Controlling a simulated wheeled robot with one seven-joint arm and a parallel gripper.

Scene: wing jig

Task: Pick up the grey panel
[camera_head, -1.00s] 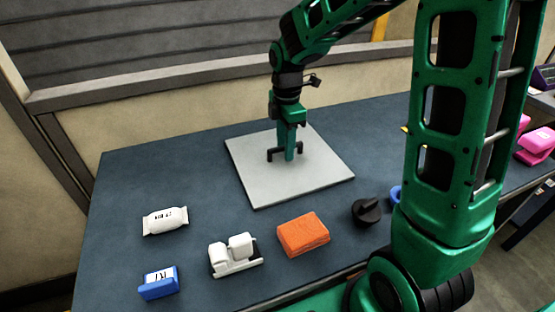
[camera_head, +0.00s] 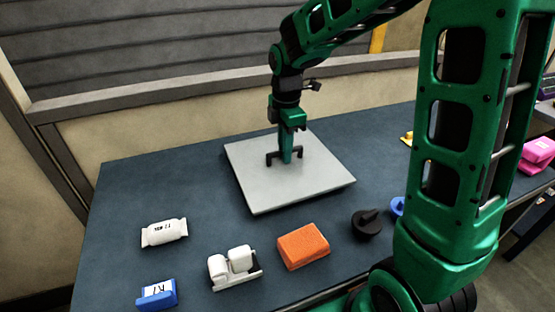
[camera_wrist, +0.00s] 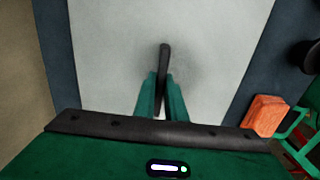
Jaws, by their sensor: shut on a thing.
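The grey panel (camera_head: 315,181) is a flat light-grey square with a dark handle (camera_head: 271,156) at its middle. My gripper (camera_head: 286,157) points straight down over the panel's middle and is shut on the handle. The wrist view shows the green fingers (camera_wrist: 161,98) on either side of the dark handle bar (camera_wrist: 164,62), with the panel (camera_wrist: 110,50) filling the view beneath. A thicker side edge shows along the panel's front, and the panel looks level. I cannot tell surely how far it is off the table.
On the blue-grey table (camera_head: 140,195) in front of the panel lie a white packet (camera_head: 164,232), a blue box (camera_head: 157,293), a white two-part item (camera_head: 234,267), an orange block (camera_head: 303,246) and a black knob (camera_head: 366,223). A ledge and slatted wall stand behind. Pink items (camera_head: 538,154) sit far right.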

